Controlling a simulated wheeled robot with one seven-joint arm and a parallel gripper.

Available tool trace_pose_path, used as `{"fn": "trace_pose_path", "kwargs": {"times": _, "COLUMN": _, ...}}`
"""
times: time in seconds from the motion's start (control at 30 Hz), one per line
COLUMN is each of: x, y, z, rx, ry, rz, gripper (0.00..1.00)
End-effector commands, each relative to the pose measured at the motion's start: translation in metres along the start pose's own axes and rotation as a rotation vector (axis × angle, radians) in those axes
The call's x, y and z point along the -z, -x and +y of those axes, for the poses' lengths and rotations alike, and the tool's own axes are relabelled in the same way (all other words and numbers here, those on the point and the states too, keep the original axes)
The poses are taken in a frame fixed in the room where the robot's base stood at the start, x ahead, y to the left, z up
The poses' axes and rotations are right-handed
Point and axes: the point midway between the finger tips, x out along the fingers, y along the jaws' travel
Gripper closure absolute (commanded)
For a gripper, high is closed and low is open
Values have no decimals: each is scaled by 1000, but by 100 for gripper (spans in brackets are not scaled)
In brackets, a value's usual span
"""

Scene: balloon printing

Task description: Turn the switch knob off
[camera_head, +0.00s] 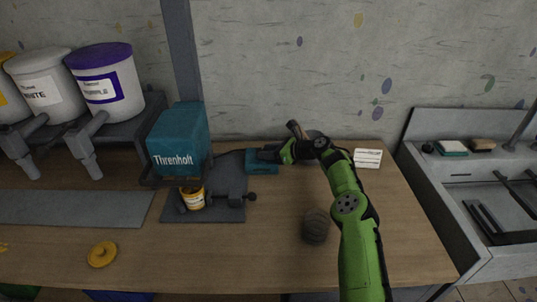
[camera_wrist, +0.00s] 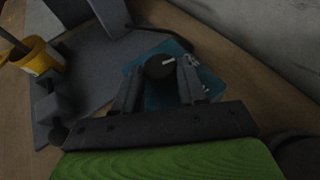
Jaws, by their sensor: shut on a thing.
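The switch box is a small teal box (camera_head: 257,166) on the table, right of the teal Threnholt machine (camera_head: 178,145). It also shows in the wrist view (camera_wrist: 205,82). Its black round switch knob (camera_wrist: 159,66) has a white pointer mark aimed to the right and slightly up in the wrist view. My gripper (camera_head: 270,153) reaches over the box from the right. In the wrist view my gripper (camera_wrist: 157,76) is shut on the knob, with one finger on each side. In the head view the knob is hidden by the gripper.
A yellow cup (camera_head: 193,199) stands at the machine's front, on a dark base plate (camera_head: 205,214). A dark round object (camera_head: 316,227) is near my forearm. A white block (camera_head: 368,158) lies right of the gripper. A yellow lid (camera_head: 102,254) lies front left.

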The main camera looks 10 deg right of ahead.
Motion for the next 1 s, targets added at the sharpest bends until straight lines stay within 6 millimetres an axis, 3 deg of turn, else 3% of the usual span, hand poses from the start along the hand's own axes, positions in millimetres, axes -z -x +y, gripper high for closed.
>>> {"fn": "trace_pose_path", "kwargs": {"times": 0.47, "x": -1, "y": 0, "z": 0, "rx": -5, "ry": 1, "rz": -1, "gripper": 89}}
{"fn": "trace_pose_path", "kwargs": {"times": 0.5, "x": -1, "y": 0, "z": 0, "rx": -5, "ry": 1, "rz": -1, "gripper": 53}}
{"fn": "trace_pose_path", "kwargs": {"times": 0.63, "x": -1, "y": 0, "z": 0, "rx": -5, "ry": 1, "rz": 0, "gripper": 33}}
{"fn": "trace_pose_path", "kwargs": {"times": 1.0, "x": -1, "y": 7, "z": -1, "rx": -5, "ry": 2, "rz": 0, "gripper": 33}}
